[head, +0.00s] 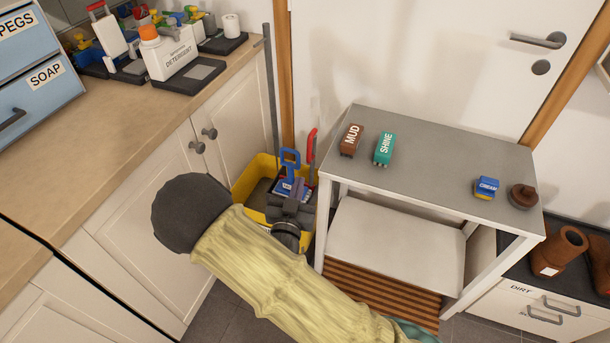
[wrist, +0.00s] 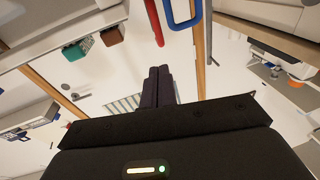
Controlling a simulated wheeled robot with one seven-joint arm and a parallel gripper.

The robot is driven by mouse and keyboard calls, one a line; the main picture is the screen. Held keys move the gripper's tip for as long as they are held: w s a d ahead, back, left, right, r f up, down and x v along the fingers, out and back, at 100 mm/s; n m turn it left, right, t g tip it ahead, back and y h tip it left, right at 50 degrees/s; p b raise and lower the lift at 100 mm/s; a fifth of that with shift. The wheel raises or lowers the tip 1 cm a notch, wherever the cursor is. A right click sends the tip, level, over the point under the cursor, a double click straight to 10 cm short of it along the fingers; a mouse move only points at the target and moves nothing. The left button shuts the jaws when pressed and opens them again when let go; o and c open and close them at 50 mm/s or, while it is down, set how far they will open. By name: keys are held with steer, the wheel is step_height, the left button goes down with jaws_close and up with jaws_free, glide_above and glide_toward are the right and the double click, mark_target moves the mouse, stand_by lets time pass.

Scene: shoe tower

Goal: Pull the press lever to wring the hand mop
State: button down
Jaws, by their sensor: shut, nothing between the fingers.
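A yellow mop bucket (head: 246,181) stands on the floor between the cabinet and the grey table. The red press lever (head: 311,147) stands nearly upright at its right side; it also shows at the top of the wrist view (wrist: 154,22). The hand mop (head: 290,158) has a blue loop handle and stands at the bucket, just left of the lever; its handle shows in the wrist view (wrist: 170,14). My gripper (head: 291,192) is over the bucket, below the blue handle in the picture. Its fingers (wrist: 158,82) are shut and empty, apart from the lever. My gripper hides part of the bucket and mop.
The grey table (head: 430,170) stands close on the right, with brown and teal brushes (head: 384,148) on top. The cabinet (head: 150,225) bounds the left. A grey pole (head: 271,95) rises behind the bucket, near the white door (head: 400,60).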

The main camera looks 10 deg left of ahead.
step_height(320, 180, down, 9)
steer(key=t+b, duration=0.6)
steer(key=b, duration=0.2)
steer(key=shift+s+r+h, duration=0.15)
steer(key=shift+s+h, duration=0.15)
steer(key=shift+w+r, duration=0.1)
